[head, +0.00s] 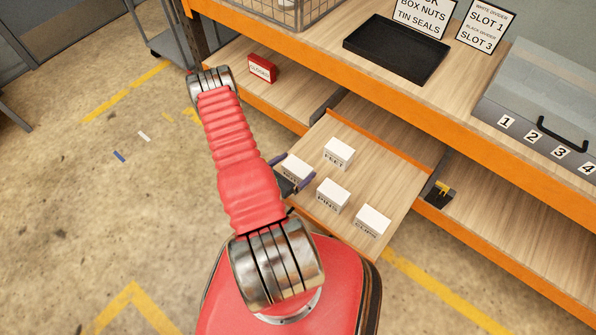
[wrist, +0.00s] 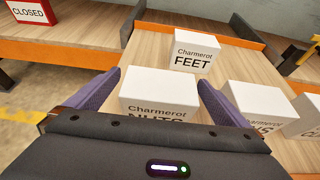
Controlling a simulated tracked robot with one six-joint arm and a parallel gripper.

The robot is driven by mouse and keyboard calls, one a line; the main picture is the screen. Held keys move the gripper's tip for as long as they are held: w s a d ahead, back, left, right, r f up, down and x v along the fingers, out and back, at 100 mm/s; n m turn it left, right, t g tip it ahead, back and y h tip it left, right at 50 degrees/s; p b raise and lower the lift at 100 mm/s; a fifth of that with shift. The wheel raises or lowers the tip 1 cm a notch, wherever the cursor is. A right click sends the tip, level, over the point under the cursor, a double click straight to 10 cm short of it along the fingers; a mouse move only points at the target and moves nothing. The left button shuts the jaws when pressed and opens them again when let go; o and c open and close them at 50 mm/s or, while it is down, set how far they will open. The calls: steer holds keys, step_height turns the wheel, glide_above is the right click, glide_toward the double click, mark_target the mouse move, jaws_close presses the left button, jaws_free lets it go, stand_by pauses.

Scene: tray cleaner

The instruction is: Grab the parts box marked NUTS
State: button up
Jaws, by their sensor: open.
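The NUTS box (wrist: 158,88) is a small white box with black lettering, standing on the pulled-out wooden shelf. The lower part of its label is hidden behind my gripper's body in the wrist view. My gripper (wrist: 160,78) is open, with one purple finger on the left of the NUTS box and the other on its right. I cannot tell whether either finger touches it. In the head view the NUTS box (head: 296,165) is at the left edge of the shelf, partly covered by my gripper.
The FEET box (wrist: 187,52) stands behind the NUTS box. Another white box (wrist: 262,98) is close to the right finger, with a further one (head: 372,218) beyond it. A red CLOSED sign (wrist: 33,10) stands at left. The orange-edged bench (head: 400,105) overhangs the shelf's back.

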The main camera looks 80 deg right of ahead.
mark_target(303, 163)
steer(key=shift+x, duration=2.4)
steer(key=shift+s+a, duration=0.1)
steer(key=shift+c, duration=0.5)
steer(key=c, duration=1.1)
